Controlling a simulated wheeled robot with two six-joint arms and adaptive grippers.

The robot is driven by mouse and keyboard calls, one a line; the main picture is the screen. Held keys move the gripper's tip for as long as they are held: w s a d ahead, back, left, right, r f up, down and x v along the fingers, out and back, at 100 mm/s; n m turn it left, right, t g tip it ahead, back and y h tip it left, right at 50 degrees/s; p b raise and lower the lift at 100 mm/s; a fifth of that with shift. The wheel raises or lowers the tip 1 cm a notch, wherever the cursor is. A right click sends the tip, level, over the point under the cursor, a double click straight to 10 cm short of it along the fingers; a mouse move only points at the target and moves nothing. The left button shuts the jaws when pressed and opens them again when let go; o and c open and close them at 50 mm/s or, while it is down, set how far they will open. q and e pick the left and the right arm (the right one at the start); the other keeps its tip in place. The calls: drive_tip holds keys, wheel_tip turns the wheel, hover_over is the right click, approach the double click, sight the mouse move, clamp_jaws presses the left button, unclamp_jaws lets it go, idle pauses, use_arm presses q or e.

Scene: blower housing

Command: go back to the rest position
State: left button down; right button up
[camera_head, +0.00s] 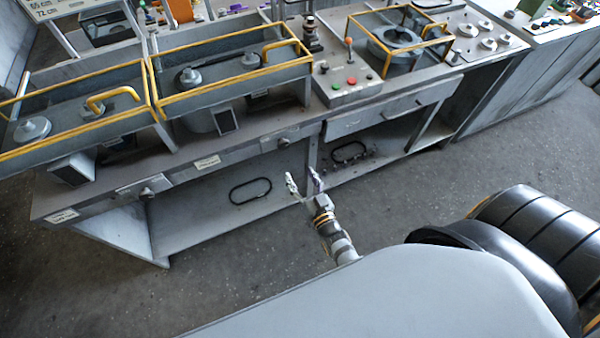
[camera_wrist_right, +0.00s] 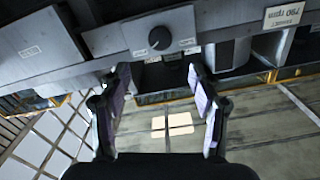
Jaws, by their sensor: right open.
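My right gripper (camera_head: 304,184) is in front of the grey workbench (camera_head: 75,205), beside its open lower shelf. Its two fingers are spread apart with nothing between them. In the right wrist view the open fingers of my right gripper (camera_wrist_right: 157,95) frame an empty gap, with a grey panel and a dark knob (camera_wrist_right: 159,38) beyond it. My left gripper is in neither view.
Yellow-railed fixtures (camera_head: 230,75) stand on the bench top. A control box (camera_head: 346,84) with red and green buttons and a joystick is at its middle. A black oval ring (camera_head: 250,190) lies on the lower shelf. The floor (camera_head: 220,270) in front is clear.

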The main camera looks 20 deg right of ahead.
drive_tip(key=s+d+f+n+g, duration=0.15)
drive_tip(key=s+f+g, duration=0.35)
drive_tip(key=f, duration=0.7)
drive_tip(key=s+d+f+g, duration=0.25)
drive_tip(key=s+f, duration=0.45)
drive_tip(key=f, duration=0.5)
drive_tip(key=s+d+f+g, duration=0.2)
drive_tip(key=s+f+g, duration=0.1)
drive_tip(key=s, duration=0.4)
drive_tip(key=s+d+f+n+g+h, duration=0.1)
drive_tip(key=s+d+f+g, duration=0.1)
drive_tip(key=s+f, duration=0.3)
drive_tip(key=s+d+f+g, duration=0.2)
drive_tip(key=s+f+g, duration=0.2)
drive_tip(key=s, duration=0.6)
drive_tip(key=shift+s+d+f, duration=0.25)
drive_tip(key=shift+s, duration=0.15)
drive_tip(key=shift+n, duration=0.25)
